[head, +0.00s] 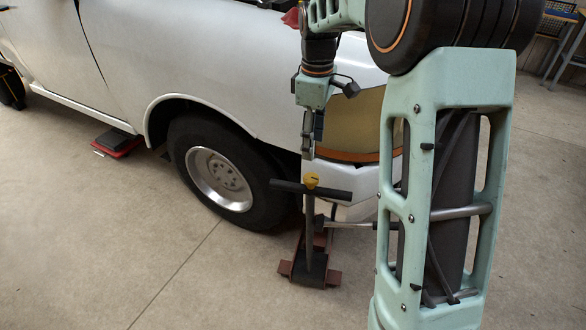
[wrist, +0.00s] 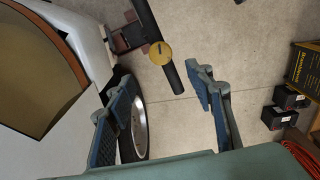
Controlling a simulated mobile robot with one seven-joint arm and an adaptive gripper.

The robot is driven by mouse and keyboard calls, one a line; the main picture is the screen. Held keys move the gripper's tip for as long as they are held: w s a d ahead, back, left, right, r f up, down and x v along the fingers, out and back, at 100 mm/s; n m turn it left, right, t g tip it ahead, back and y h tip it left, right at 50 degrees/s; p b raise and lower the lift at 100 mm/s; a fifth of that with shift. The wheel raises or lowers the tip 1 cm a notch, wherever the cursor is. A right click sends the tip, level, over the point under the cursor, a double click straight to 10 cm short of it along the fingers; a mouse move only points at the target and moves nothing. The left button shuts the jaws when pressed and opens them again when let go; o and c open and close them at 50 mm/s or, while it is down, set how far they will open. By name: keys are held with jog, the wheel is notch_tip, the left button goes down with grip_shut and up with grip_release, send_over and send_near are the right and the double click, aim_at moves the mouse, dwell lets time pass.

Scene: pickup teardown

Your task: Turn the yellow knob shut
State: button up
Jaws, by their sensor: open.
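The yellow knob (head: 311,180) sits on top of a dark jack handle (head: 335,193), at the middle of its crossbar. The jack (head: 310,270) stands on the floor beside the truck's front wheel. In the wrist view the knob (wrist: 160,53) is a round yellow disc with a dark slot or mark on it. My gripper (head: 308,150) points down just above the knob and is apart from it. In the wrist view its two fingers (wrist: 160,78) are spread wide and empty. The knob lies beyond the fingertips, between their lines.
The white truck (head: 220,60) stands close on the left, with its front wheel (head: 220,178) next to the jack. A red and black item (head: 118,142) lies under the truck. In the wrist view, dark blocks (wrist: 285,105) and a box (wrist: 303,68) stand at right. Open floor lies in front.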

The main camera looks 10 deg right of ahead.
aim_at(311, 177)
notch_tip(311, 177, down, 11)
jog(key=shift+r, duration=0.1)
dwell(0.4)
jog(key=c, duration=1.1)
